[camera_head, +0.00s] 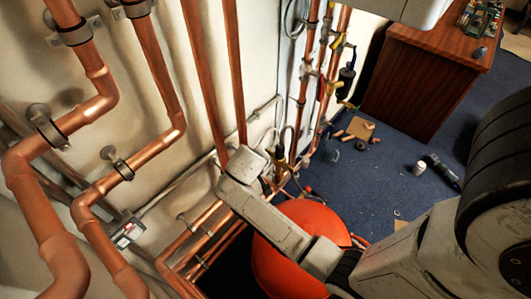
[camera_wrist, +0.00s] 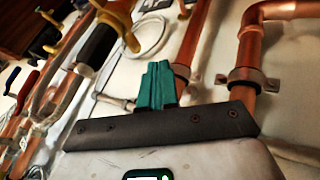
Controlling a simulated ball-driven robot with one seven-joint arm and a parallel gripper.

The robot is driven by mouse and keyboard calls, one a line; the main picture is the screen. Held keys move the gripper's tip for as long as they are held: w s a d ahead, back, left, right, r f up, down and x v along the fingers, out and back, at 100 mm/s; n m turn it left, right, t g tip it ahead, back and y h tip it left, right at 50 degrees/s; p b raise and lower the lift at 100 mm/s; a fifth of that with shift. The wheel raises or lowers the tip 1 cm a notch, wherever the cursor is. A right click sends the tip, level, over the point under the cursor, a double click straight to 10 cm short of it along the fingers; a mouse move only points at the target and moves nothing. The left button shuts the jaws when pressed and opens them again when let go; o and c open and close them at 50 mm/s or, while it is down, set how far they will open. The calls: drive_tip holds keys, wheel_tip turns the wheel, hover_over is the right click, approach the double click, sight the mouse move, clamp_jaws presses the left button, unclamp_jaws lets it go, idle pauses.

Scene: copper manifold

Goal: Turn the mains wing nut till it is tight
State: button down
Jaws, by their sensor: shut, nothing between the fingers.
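My gripper (camera_wrist: 157,86) shows in the wrist view as two teal fingers pressed together, with nothing between them. In the head view the pale end of my arm is by the copper pipes, but I cannot make out the fingertips. I cannot pick out the mains wing nut for certain. A yellow fitting (camera_wrist: 124,34) shows up and left of my fingertips in the wrist view, apart from them, beside a black cylinder (camera_wrist: 97,47). In the head view a black cylinder (camera_head: 346,73) and yellow fittings stand on the far pipes.
Thick copper pipes (camera_head: 150,70) run along the wall at left. A clamped copper pipe (camera_wrist: 245,72) is right of my fingers. A red round vessel (camera_head: 298,245) lies below my arm. A wooden desk (camera_head: 425,75) stands at right. Blue floor (camera_head: 385,190) carries small litter and a tool.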

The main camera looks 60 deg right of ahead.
drive_tip(key=d+f, duration=0.4)
drive_tip(key=d, duration=0.3)
drive_tip(key=shift+f, duration=0.4)
drive_tip(key=shift+d, duration=0.1)
drive_tip(key=shift+w+d+m+g+b, duration=0.1)
drive_tip(key=shift+d+m+g+b, duration=0.3)
drive_tip(key=shift+m, duration=0.4)
drive_tip(key=shift+a, duration=0.15)
